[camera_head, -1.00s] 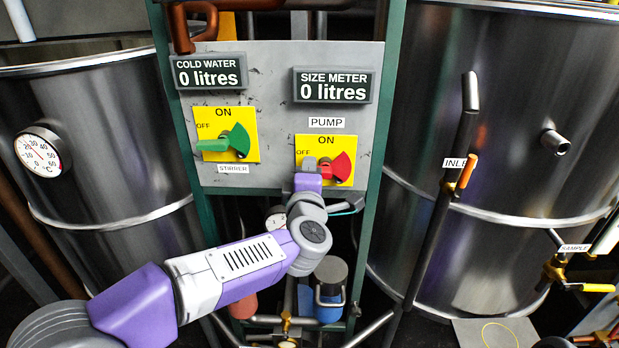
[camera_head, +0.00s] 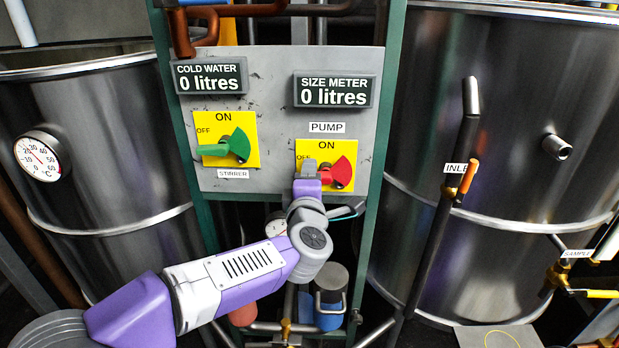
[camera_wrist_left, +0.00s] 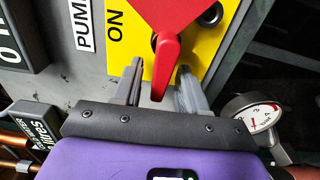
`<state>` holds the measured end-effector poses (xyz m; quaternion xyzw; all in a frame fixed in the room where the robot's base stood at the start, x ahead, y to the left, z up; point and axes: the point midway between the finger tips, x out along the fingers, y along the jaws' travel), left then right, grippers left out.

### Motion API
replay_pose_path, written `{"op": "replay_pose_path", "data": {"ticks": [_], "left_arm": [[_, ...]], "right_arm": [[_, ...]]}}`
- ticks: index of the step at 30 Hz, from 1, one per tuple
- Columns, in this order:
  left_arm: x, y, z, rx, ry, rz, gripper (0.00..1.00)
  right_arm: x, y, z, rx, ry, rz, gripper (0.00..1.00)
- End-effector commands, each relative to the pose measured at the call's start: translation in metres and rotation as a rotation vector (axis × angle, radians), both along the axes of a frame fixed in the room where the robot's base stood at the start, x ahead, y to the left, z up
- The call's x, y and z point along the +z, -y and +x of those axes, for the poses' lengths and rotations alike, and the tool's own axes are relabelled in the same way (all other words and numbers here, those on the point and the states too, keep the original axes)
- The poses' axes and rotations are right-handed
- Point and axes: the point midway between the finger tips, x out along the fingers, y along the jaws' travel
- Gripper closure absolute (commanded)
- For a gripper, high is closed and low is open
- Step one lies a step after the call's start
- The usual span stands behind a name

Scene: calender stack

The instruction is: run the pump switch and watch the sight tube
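The pump switch (camera_head: 341,170) is a red handle on a yellow plate below the PUMP label on the grey panel. My left gripper (camera_head: 309,168) is at its left end, partly covering it. In the left wrist view the red handle (camera_wrist_left: 166,55) comes down between the two fingers of my left gripper (camera_wrist_left: 160,70). The fingers stand apart, with a gap showing on each side of the handle. The size meter (camera_head: 334,91) reads 0 litres. I cannot make out a sight tube. My right gripper is not in view.
A green stirrer switch (camera_head: 238,144) sits left of the pump switch, under a cold water meter (camera_head: 210,77) reading 0 litres. Steel tanks stand left (camera_head: 110,130) and right (camera_head: 530,100). An upright INLET pipe (camera_head: 440,210) and a round gauge (camera_wrist_left: 255,115) are near.

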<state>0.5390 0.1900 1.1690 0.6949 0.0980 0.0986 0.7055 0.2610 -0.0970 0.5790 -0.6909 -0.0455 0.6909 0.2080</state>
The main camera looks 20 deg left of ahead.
Motion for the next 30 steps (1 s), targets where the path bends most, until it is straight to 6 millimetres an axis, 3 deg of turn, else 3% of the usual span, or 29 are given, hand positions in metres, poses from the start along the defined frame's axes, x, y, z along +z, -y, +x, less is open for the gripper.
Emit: {"op": "replay_pose_path", "data": {"ticks": [5,18,30], "left_arm": [[0.001,0.001,-0.004,-0.001,0.001,-0.001,0.58],[0.002,0.019,-0.066,-0.002,0.001,-0.001,0.58],[0.0,0.021,-0.073,0.0,0.0,0.0,0.55]], "right_arm": [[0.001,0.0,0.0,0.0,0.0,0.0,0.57],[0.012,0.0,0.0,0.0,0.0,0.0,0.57],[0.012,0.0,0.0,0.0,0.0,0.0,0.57]]}}
